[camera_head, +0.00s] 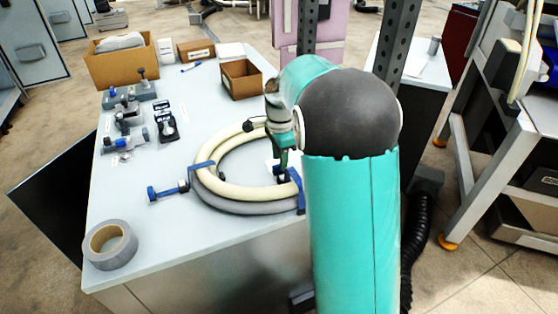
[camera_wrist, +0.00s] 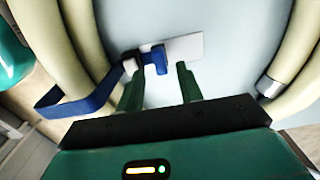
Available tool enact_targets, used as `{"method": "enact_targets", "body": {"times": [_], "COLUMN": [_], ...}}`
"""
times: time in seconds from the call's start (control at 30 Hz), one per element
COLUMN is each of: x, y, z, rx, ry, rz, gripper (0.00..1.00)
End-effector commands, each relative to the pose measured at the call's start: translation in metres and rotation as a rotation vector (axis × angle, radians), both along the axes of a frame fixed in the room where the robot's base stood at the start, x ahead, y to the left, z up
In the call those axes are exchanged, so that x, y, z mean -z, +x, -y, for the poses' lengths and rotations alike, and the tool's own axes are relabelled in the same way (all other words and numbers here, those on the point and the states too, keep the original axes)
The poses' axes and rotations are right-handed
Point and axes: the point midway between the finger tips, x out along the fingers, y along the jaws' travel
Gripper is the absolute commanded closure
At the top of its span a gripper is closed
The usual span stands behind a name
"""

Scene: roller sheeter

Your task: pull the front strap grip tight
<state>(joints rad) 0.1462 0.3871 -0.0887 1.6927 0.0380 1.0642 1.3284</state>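A cream and grey hose coil (camera_head: 222,190) lies on the table. The front blue strap (camera_head: 300,192) wraps the coil on its right side, partly hidden by my arm. In the wrist view the blue strap (camera_wrist: 80,98) runs over the cream hose to a small blue grip (camera_wrist: 158,58) inside the coil. My gripper (camera_wrist: 160,76) is open, its two green fingers apart and pointing at the grip, which shows just beyond and between the fingertips. I cannot tell whether they touch it. In the head view my gripper (camera_head: 281,172) reaches down inside the coil.
A second blue strap with a handle (camera_head: 168,190) is on the coil's left. A grey tape roll (camera_head: 110,245) sits at the table's front left corner. Clamps, a small box (camera_head: 241,80) and a larger carton (camera_head: 122,66) stand farther back. A white tag (camera_wrist: 186,47) lies by the grip.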

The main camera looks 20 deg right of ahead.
Motion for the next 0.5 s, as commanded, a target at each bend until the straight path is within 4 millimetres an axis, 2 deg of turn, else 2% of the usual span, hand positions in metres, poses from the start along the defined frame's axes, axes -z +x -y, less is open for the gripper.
{"method": "enact_targets", "body": {"times": [0.1, 0.2, 0.47, 0.5], "x": [0.013, 0.018, 0.019, 0.019], "y": [0.001, 0.002, 0.002, 0.002], "z": [-0.001, -0.001, -0.002, -0.002], "rx": [0.000, -0.001, -0.001, -0.001], "ry": [0.000, 0.000, 0.000, 0.000], "rz": [-0.001, 0.000, 0.001, 0.001], "gripper": [0.64, 0.64, 0.64, 0.72]}}
